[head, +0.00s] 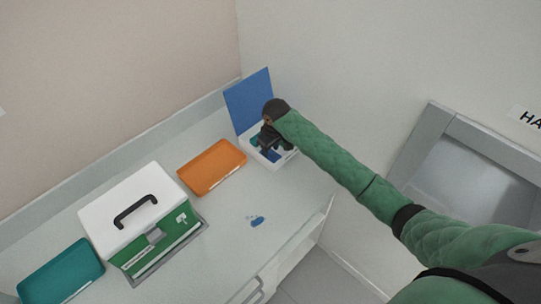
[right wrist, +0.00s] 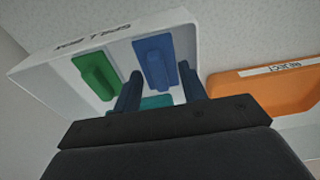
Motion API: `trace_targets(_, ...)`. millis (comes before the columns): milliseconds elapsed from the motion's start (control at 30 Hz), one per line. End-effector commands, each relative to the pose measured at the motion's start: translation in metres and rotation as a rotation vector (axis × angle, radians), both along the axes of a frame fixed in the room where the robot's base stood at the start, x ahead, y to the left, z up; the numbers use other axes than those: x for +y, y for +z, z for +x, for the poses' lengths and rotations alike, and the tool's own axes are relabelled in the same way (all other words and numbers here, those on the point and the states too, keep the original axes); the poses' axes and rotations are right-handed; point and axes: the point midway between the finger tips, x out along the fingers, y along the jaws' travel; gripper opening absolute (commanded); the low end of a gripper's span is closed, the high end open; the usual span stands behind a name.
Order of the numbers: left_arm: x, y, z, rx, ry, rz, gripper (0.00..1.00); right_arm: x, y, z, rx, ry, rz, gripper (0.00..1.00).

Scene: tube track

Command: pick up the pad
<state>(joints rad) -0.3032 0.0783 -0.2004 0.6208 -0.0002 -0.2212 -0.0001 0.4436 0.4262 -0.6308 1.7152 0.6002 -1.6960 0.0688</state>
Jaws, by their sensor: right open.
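An open white box (right wrist: 40,75) with printed lettering on its wall holds a green pad (right wrist: 95,76), a blue pad (right wrist: 154,62) and a teal pad (right wrist: 156,102), the green and blue ones with raised grips. The box also shows at the back right of the counter in the head view (head: 288,160), its blue lid (head: 248,98) standing up. My right gripper (right wrist: 159,82) is open, its fingers apart at the box. The blue pad shows beyond the gap between the fingers; I cannot tell whether anything touches. My left gripper is not in view.
An orange tray (head: 212,167), labelled in the right wrist view, lies left of the box. A green case with a white lid (head: 125,205) and a teal tray (head: 62,272) stand farther left. Walls stand behind.

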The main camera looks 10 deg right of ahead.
Motion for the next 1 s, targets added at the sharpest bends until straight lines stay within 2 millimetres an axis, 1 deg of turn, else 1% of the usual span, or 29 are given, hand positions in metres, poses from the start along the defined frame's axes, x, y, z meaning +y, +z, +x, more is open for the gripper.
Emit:
trace_targets(133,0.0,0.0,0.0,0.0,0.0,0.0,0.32,0.0,0.0,0.0,0.0,0.0,0.0,0.42)
trace_targets(167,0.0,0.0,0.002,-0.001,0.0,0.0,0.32,0.0,0.0,0.0,0.0,0.0,0.0,0.38)
trace_targets(300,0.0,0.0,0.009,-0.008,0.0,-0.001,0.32,0.0,0.0,0.0,0.0,0.0,0.0,0.1)
trace_targets(367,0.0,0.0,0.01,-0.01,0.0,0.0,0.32,0.0,0.0,0.0,0.0,0.0,0.0,0.0)
trace_targets(633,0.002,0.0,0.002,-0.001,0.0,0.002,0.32,0.0,0.001,0.0,0.0,0.0,0.0,0.0)
trace_targets(733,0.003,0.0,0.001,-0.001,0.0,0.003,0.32,0.0,0.006,0.0,-0.001,0.0,0.001,0.0)
trace_targets(867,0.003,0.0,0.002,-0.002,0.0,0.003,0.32,0.0,0.022,0.0,-0.002,0.001,0.001,0.0)
trace_targets(1000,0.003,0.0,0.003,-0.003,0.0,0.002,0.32,0.0,0.049,0.001,-0.003,0.001,-0.001,0.0)
